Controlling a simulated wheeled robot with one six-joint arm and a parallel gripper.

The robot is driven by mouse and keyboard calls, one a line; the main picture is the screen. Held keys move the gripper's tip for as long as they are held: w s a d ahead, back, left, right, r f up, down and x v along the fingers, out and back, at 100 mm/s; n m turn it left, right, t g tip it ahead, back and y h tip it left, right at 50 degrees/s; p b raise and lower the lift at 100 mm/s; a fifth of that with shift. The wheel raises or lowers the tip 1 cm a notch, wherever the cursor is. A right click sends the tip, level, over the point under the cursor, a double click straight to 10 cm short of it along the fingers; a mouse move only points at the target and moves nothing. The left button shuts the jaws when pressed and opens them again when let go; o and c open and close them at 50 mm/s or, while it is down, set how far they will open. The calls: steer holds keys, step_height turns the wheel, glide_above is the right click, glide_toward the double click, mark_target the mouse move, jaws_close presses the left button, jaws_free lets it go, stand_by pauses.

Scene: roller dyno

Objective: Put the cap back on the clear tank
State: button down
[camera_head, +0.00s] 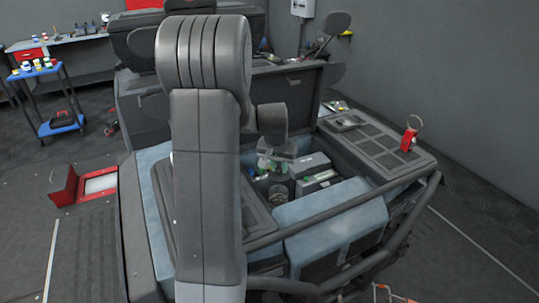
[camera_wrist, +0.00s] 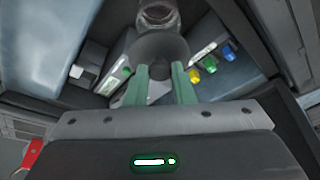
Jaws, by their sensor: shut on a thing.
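My gripper (camera_wrist: 161,72) has its two green fingers shut on a dark grey round piece (camera_wrist: 160,50), which looks like the cap. In the head view my gripper (camera_head: 265,164) is small and partly hidden by my arm, inside the open engine bay. Just beyond the held piece in the wrist view is a round, glassy grey container top (camera_wrist: 159,14), probably the clear tank; it also shows in the head view (camera_head: 281,190), below the gripper. The held piece overlaps it in the wrist view, and I cannot tell whether they touch.
Boxy units (camera_head: 314,168) fill the bay at the right. Yellow, blue and green knobs (camera_wrist: 209,66) sit beside the held piece. A red tag (camera_head: 408,139) stands on the right panel. Dark bars (camera_head: 350,215) cross the front. A blue cart (camera_head: 60,122) stands far left.

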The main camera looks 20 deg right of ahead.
mark_target(278, 177)
steer(key=shift+f+b, duration=2.15)
steer(key=shift+f, duration=1.05)
steer(key=shift+f+b, duration=0.2)
steer(key=shift+b, duration=0.3)
steer(key=c, duration=0.7)
jaws_free()
steer(key=shift+r, duration=0.1)
steer(key=shift+r+p, duration=2.35)
steer(key=shift+r, duration=1.1)
